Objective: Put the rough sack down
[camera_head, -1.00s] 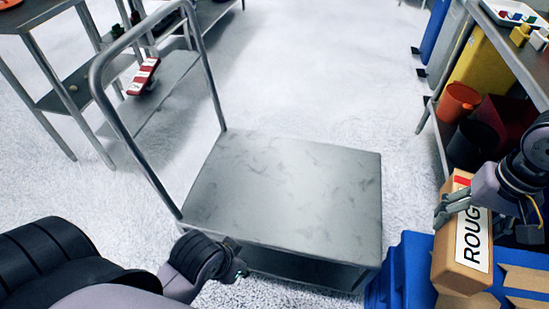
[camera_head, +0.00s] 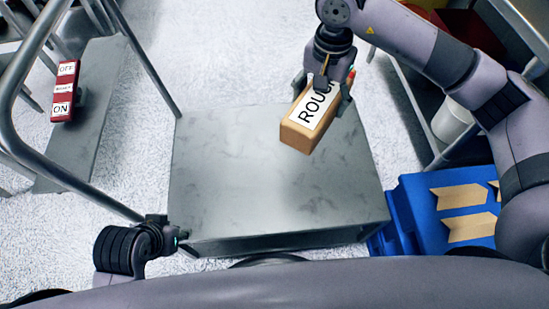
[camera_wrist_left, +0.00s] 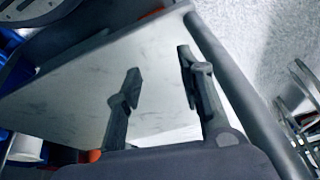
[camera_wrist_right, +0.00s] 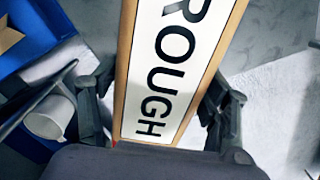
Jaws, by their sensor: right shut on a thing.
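The rough sack (camera_head: 297,138) is a tan box-shaped block with a white label reading ROUGH. My right gripper (camera_head: 322,90) is shut on it and holds it over the back part of the grey cart top (camera_head: 225,190). In the right wrist view the sack (camera_wrist_right: 175,70) lies between the two fingers of the right gripper (camera_wrist_right: 165,120), its label facing the camera. Whether its underside touches the cart top is hard to tell. My left gripper (camera_wrist_left: 157,85) is open and empty in the left wrist view, near the cart's front left corner.
The cart top is otherwise bare. The cart's handle (camera_head: 75,185) rises on the left. A blue crate (camera_head: 415,205) with tan pieces stands right of the cart. A red ON/OFF switch (camera_head: 64,90) is at the left. A shelf with a white container (camera_head: 452,120) is at the right.

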